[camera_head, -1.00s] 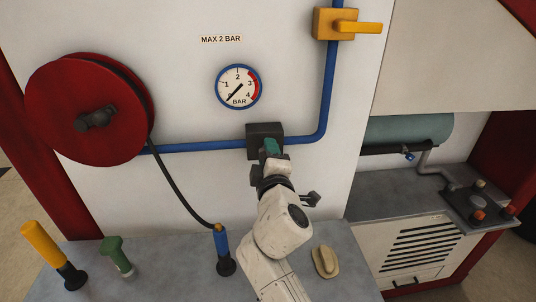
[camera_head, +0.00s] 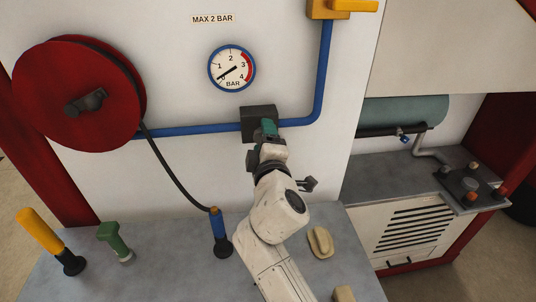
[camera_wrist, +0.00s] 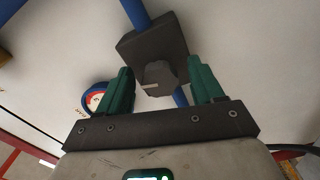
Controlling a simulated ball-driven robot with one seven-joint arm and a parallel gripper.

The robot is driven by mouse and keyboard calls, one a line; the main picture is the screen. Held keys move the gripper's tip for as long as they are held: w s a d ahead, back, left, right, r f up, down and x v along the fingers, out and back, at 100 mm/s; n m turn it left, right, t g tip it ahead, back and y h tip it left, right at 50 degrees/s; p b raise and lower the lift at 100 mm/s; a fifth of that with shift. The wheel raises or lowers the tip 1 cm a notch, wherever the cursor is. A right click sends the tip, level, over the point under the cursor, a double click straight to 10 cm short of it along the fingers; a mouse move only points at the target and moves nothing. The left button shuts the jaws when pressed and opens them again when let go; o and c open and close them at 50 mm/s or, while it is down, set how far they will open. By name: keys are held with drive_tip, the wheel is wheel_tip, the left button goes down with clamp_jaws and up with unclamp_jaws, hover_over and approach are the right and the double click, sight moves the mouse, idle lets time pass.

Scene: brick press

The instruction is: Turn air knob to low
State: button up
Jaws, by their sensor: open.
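The air knob (camera_wrist: 160,78) is a dark grey faceted knob with a pale mark, on a dark box (camera_wrist: 165,36) in the blue pipe. My gripper (camera_wrist: 161,72) is open, with one teal finger on each side of the knob; I cannot tell whether either touches it. In the head view my gripper (camera_head: 267,129) is at the front of the box (camera_head: 257,113) and hides the knob. The round pressure gauge (camera_head: 232,69) above it has its needle low, near zero. It shows partly in the wrist view (camera_wrist: 96,98), behind the left finger.
A red hose reel (camera_head: 75,95) is left on the wall, its black hose reaching a blue-handled nozzle (camera_head: 218,228). A yellow valve handle (camera_head: 352,6) is at top right. The counter holds a yellow-handled tool (camera_head: 40,230), a green-handled tool (camera_head: 110,235) and a tan brush (camera_head: 320,242).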

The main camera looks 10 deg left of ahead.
drive_tip(key=v, duration=1)
drive_tip(key=shift+b, duration=0.4)
